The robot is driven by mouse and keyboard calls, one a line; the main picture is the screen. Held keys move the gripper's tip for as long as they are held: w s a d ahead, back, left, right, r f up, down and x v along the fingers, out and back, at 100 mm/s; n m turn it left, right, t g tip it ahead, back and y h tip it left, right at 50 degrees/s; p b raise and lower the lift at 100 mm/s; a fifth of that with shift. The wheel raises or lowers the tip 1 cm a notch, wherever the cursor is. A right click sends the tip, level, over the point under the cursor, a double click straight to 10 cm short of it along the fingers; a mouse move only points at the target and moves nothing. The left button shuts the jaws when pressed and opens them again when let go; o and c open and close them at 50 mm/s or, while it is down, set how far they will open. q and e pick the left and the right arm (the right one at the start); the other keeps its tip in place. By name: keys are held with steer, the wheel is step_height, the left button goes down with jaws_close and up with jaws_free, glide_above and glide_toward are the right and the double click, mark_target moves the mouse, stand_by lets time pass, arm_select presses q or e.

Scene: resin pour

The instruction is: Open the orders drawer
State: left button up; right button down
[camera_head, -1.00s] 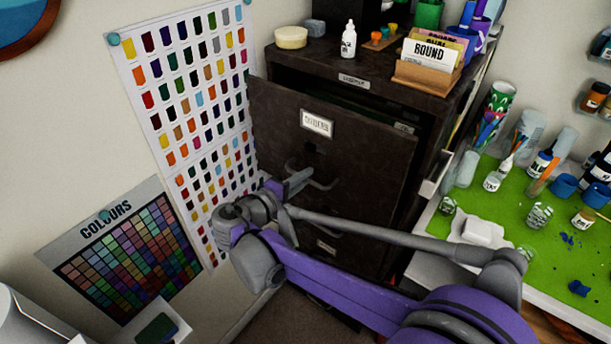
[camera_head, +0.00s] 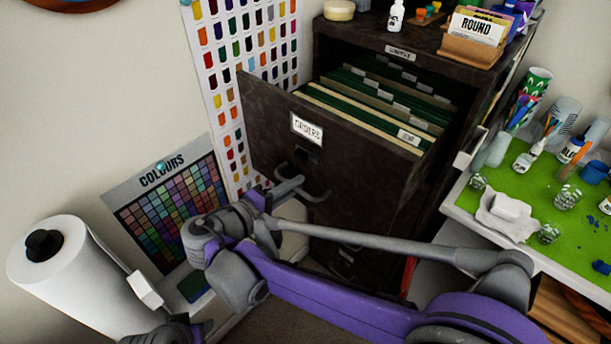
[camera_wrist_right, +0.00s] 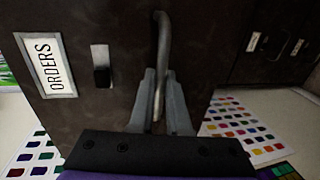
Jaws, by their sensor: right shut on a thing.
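The orders drawer (camera_head: 262,118) is the upper drawer of a dark metal filing cabinet (camera_head: 445,85) and stands well out from it, with hanging green and tan folders (camera_head: 385,95) showing inside. Its white label (camera_head: 307,129) reads ORDERS in the right wrist view (camera_wrist_right: 46,66). My right gripper (camera_head: 290,188) is at the drawer's bar handle (camera_head: 318,194). In the right wrist view the two fingers (camera_wrist_right: 158,98) are closed on either side of the handle (camera_wrist_right: 162,45). A dark gripper at the bottom left of the head view (camera_head: 180,332) is mostly cut off, its fingers unclear.
A lower drawer (camera_head: 345,262) is shut below. A white paper roll (camera_head: 70,275) stands at left, near a colours chart (camera_head: 175,200) on the wall. A worktable with a green mat (camera_head: 535,205) and several bottles and jars stands close on the right.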

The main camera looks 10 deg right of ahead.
steer(key=shift+s+a, duration=0.45)
steer(key=shift+a, duration=0.15)
steer(key=c, duration=0.9)
jaws_free()
steer(key=v, duration=0.7)
steer(key=shift+s+a+b, duration=0.15)
steer(key=shift+a+b, duration=0.05)
steer(key=shift+b, duration=0.1)
